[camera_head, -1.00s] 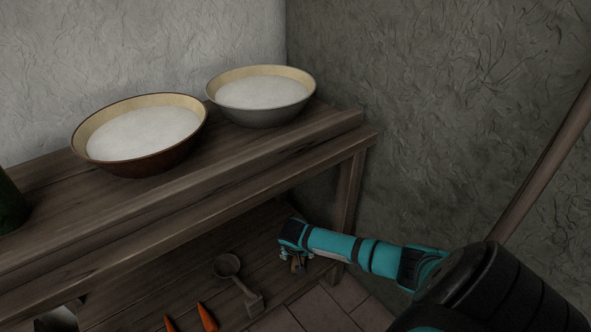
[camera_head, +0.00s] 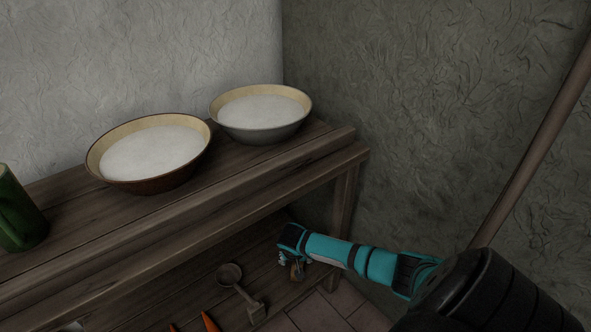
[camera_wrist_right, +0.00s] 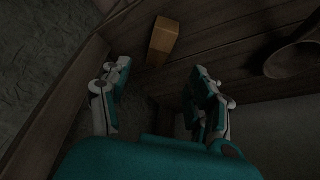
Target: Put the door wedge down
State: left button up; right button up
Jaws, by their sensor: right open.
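The door wedge is a small orange-brown wooden block (camera_wrist_right: 163,41) on the lower wooden shelf in the right wrist view. My right gripper (camera_wrist_right: 160,76) is open, its two fingers apart with nothing between them. The wedge lies just beyond the fingertips, nearer the left finger, and looks clear of both. In the head view my right gripper (camera_head: 289,268) reaches in from the right, low over the right end of the lower shelf. The wedge is mostly hidden by the gripper there. My left gripper is not in view.
A wooden scoop (camera_head: 238,289) and orange carrots (camera_head: 210,322) lie left of the gripper on the lower shelf (camera_head: 186,298). Above, the bench top (camera_head: 203,205) holds two bowls of white powder (camera_head: 152,152) (camera_head: 262,111) and a green mug (camera_head: 18,212). A bench leg (camera_head: 342,203) stands close by.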

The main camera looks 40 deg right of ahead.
jog(key=s+a+r+n+t+y, duration=0.1)
jog(key=a+r+n+t+y, duration=0.25)
jog(key=a, duration=0.95)
jog(key=s+a+r+n+t+y, duration=0.25)
jog(key=a+r+n, duration=0.25)
jog(key=a, duration=0.9)
jog(key=s+a+r+n+t, duration=0.1)
jog(key=s+r+n+t, duration=0.1)
jog(key=r, duration=0.8)
jog(key=s+r+n+t, duration=0.2)
jog(key=r+t, duration=0.1)
jog(key=r, duration=0.7)
jog(key=shift+a+r+y, duration=0.15)
jog(key=shift+a+y, duration=0.15)
jog(key=shift+a, duration=0.1)
jog(key=shift+c, duration=0.2)
